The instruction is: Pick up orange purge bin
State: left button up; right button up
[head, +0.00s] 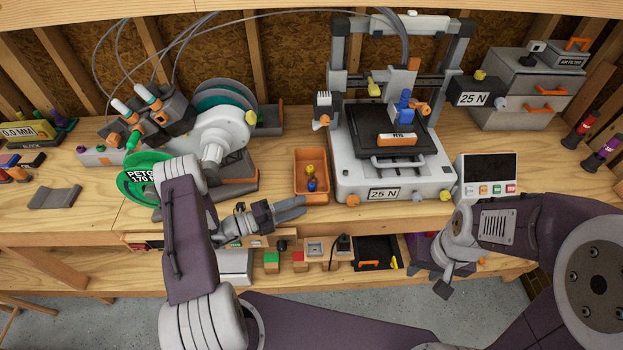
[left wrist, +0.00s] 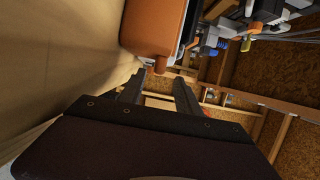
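The orange purge bin (head: 311,187) stands upright on the workbench, just left of the printer. Small yellow, blue and red pieces lie in it. In the left wrist view the bin (left wrist: 152,25) fills the top middle, seen from close by and sideways. My left gripper (head: 302,207) is at the bench's front edge, just in front of the bin. Its two fingers (left wrist: 158,88) are apart with nothing between them, and they look clear of the bin. My right gripper (head: 443,289) hangs low at the lower right, dark and partly hidden by its wrist; its fingers are unclear.
A 3D printer (head: 386,182) stands close to the bin's right. A green spool (head: 140,187) and a spool machine (head: 222,132) stand to its left. A screen box (head: 487,178) is further right. A lower shelf (head: 100,285) holds small parts below the bench edge.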

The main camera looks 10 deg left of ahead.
aim_at(310, 203)
pick_arm(q)
jog(key=p+x, duration=0.1)
jog(key=x, duration=0.4)
jog(key=shift+f, duration=0.15)
jog(key=shift+w+d, duration=0.1)
jog(key=shift+d, duration=0.05)
jog(key=c, duration=0.6)
grip_shut()
